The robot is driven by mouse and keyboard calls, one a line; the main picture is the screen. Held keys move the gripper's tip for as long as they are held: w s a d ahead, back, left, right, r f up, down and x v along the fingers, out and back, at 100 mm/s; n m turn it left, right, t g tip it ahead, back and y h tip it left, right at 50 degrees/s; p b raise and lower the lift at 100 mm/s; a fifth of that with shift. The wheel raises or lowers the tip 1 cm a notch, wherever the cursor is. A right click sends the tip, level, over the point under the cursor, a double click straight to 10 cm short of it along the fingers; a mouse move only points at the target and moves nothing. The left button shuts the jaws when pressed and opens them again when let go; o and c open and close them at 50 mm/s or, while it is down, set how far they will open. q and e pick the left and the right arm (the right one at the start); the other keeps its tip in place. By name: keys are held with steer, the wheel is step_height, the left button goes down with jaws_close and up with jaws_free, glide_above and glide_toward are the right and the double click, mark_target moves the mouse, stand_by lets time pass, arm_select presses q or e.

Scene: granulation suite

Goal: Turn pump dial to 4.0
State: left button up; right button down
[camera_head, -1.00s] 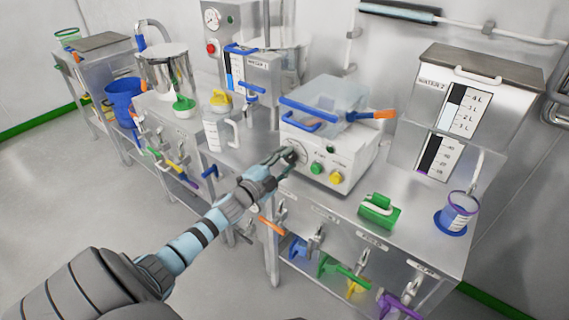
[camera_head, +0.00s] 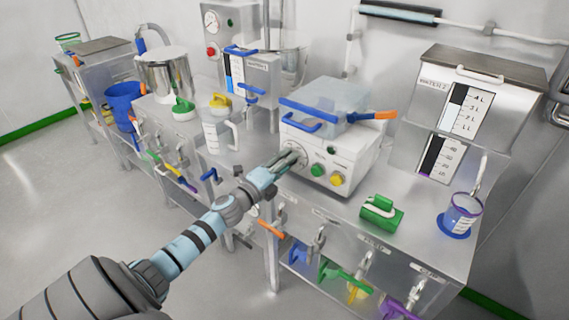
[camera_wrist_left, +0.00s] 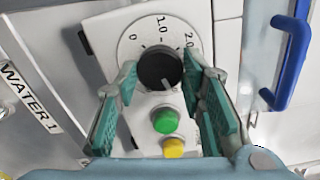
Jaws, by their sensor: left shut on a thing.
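The pump (camera_head: 325,160) is a white box on the steel bench, with a dial on its front. In the left wrist view, the dial's black knob (camera_wrist_left: 160,68) sits on a white round scale. The marks 0, 1.0 and 2.0 show along its upper side; other marks are hidden by my fingers. My left gripper (camera_head: 294,157) is at the dial. Its teal fingers, also in the left wrist view (camera_wrist_left: 161,80), are shut on the knob from both sides. I cannot read the pointer clearly. My right gripper is not in view.
Green (camera_wrist_left: 166,121) and yellow (camera_wrist_left: 173,147) buttons sit close below the knob. A clear lidded tub with a blue handle (camera_head: 302,117) tops the pump.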

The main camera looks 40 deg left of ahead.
arm_select(q)
steer(key=shift+f, duration=0.15)
steer(key=o, duration=1.1)
steer(key=shift+o, duration=0.2)
